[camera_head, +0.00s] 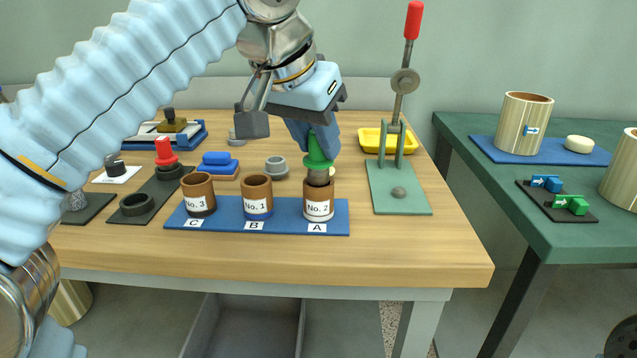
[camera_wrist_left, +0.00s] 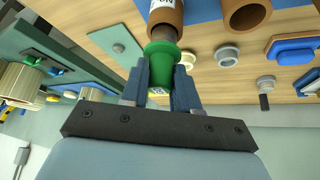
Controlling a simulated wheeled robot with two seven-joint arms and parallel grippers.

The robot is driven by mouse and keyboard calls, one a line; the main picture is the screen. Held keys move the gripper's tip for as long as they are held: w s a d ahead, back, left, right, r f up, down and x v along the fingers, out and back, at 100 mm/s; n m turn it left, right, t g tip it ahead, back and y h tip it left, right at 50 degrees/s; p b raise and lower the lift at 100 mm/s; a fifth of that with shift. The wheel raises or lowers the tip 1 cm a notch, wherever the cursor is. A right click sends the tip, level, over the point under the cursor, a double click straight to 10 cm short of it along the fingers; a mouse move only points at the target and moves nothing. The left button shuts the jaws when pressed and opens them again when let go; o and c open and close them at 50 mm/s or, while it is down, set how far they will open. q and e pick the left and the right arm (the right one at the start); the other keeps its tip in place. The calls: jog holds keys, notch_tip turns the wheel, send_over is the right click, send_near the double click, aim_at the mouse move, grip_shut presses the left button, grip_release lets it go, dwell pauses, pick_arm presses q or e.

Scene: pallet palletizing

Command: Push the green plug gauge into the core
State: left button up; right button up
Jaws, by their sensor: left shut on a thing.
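The green plug gauge (camera_head: 318,150) is held by my left gripper (camera_head: 318,132), which is shut on its green handle. The gauge's grey end (camera_head: 319,176) is at the mouth of the brown core labelled No. 2 (camera_head: 319,200), at place A on the blue board (camera_head: 285,228). In the left wrist view the green handle (camera_wrist_left: 160,62) sits between the two fingers (camera_wrist_left: 161,88), and its grey end meets the core (camera_wrist_left: 166,16). How deep the end sits inside the core is hidden. My right gripper is not in view.
Core No. 1 (camera_head: 257,196) and core No. 3 (camera_head: 198,194) stand to the left on the same board. A lever press with a red handle (camera_head: 411,22) stands at right on a green plate (camera_head: 398,200). A yellow tray (camera_head: 370,142) lies behind it. The table's front strip is clear.

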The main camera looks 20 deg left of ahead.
pick_arm(q)
jog(key=shift+f+b, duration=1)
jog(key=shift+f, duration=0.45)
grip_shut()
jog(key=o, duration=1.1)
grip_release()
